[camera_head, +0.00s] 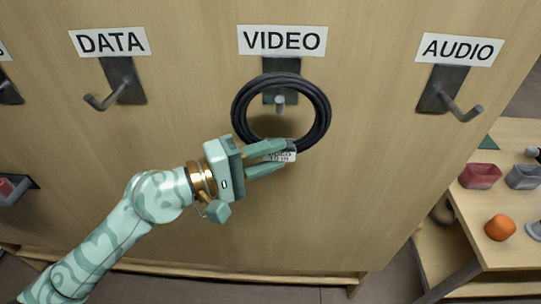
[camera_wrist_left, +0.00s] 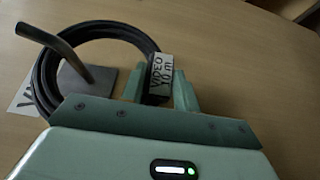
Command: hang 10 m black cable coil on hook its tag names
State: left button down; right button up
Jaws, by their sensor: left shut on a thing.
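The black cable coil (camera_head: 322,98) is a round ring in front of the plate of the hook under the VIDEO sign (camera_head: 282,40). The VIDEO hook (camera_head: 280,103) shows inside the ring's opening; in the left wrist view its rod (camera_wrist_left: 62,48) comes out through the ring. I cannot tell whether the coil's weight rests on it. The white tag (camera_wrist_left: 160,75) reads "VIDEO 10 m" and sits at the coil's lower part. My left gripper (camera_head: 277,158) is shut on the coil's lower edge by the tag. My right gripper is not in view.
The DATA hook (camera_head: 105,98) at left and the AUDIO hook (camera_head: 460,108) at right are empty. A shelf at right holds a red bin (camera_head: 480,176), a grey bin (camera_head: 522,177) and an orange object (camera_head: 499,228). The panel below the coil is clear.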

pick_arm(q)
jog(key=shift+w, duration=0.1)
jog(key=c, duration=1)
grip_release()
jog(key=shift+o, duration=0.2)
jog(key=shift+f, duration=0.1)
